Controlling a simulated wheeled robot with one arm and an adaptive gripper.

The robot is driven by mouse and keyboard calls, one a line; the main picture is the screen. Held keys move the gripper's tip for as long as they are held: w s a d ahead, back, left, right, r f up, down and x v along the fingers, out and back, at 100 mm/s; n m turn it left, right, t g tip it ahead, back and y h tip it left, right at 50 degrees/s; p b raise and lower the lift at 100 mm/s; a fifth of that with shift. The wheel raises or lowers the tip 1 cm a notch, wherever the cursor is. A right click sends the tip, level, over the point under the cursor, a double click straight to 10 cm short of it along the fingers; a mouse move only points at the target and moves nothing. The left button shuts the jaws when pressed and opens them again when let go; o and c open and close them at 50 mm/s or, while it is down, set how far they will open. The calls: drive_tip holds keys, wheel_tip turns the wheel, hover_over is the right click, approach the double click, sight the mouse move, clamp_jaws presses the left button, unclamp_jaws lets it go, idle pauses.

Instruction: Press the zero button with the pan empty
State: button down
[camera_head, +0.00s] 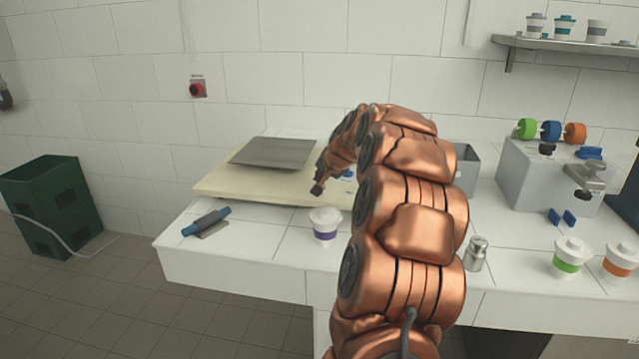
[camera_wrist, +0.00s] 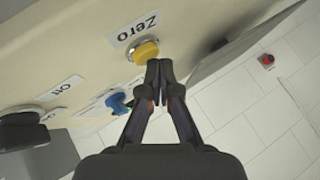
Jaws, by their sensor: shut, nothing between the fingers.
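The cream scale (camera_head: 230,188) lies on the counter, with its flat grey pan (camera_head: 274,152) on top. Nothing lies on the part of the pan that I see. In the wrist view, the yellow zero button (camera_wrist: 144,50) sits beside a label reading "Zero" (camera_wrist: 137,29) on the scale's cream face (camera_wrist: 60,40). My gripper (camera_wrist: 159,66) is shut and empty, its fingertips right at the button's lower right edge. I cannot tell if they touch it. In the head view my gripper (camera_head: 317,188) is over the scale's front, and the zero button is hidden.
A white cup with a purple band (camera_head: 325,226) stands close in front of the scale. A blue-handled tool (camera_head: 207,221) lies left. A blue control (camera_wrist: 117,103) and a black knob (camera_wrist: 22,130) sit along the scale's face. A grey dispenser (camera_head: 530,175) stands right.

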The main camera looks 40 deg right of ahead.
drive_tip(key=shift+r, duration=0.5)
drive_tip(key=shift+r+p, duration=1.45)
drive_tip(key=shift+r, duration=1.6)
drive_tip(key=shift+a, duration=0.1)
